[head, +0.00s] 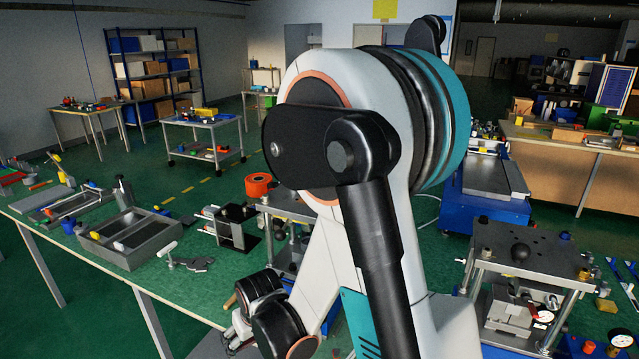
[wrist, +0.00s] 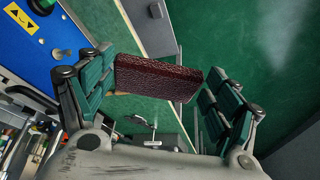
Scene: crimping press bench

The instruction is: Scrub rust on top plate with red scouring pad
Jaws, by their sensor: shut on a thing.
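My gripper (wrist: 158,88) is shut on a dark red, rough-textured scouring pad (wrist: 155,77) in the wrist view. The pad sits crosswise between the two teal fingers, with its broad face showing. In the head view my own arm fills the middle, and neither the pad nor the fingers can be made out. A press with a dark top plate (head: 528,257) carrying knobs stands at the right in the head view. A second press plate (head: 290,205) shows partly behind my arm. I cannot tell which plate has rust, and no rust patch is clear.
A blue machine (head: 487,190) stands behind at the right. In the wrist view a blue panel (wrist: 35,45) lies left of the fingers.

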